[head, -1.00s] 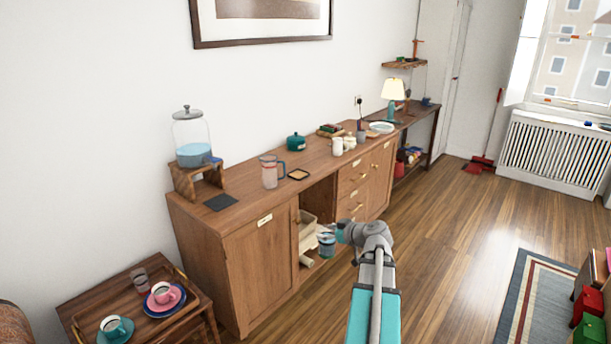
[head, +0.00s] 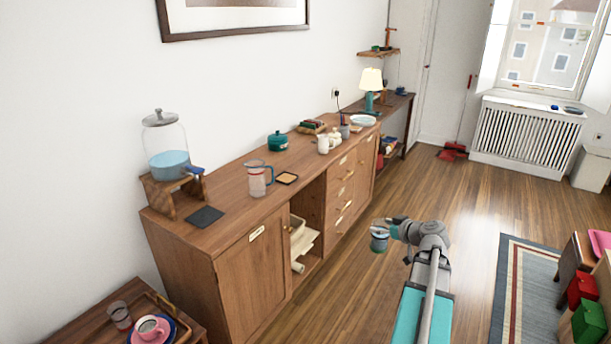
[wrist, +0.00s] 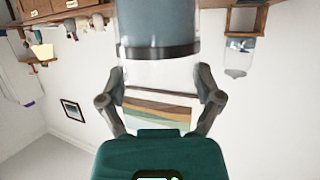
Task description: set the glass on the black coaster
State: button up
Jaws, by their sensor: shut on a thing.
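My gripper (head: 392,230) is shut on a clear glass (head: 379,242) with blue-grey contents and a dark band. I hold it in the air in front of the cabinet, over the floor in the picture. In the wrist view the glass (wrist: 158,32) fills the top middle, between the two fingers, and its far end is cut off by the frame edge. The black coaster (head: 205,216) is a flat dark square on the left end of the cabinet top, in front of the drink dispenser. It looks bare, well to the left of my gripper.
The dispenser (head: 168,150) stands on a wooden stand behind the coaster. Another glass (head: 119,315) stands on the tray at lower left. Open floor lies right of the cabinet.

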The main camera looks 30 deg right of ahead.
aim_at(285, 178)
jog(key=z, duration=0.35)
jog(key=i, duration=1.4)
jog(key=u, duration=0.45)
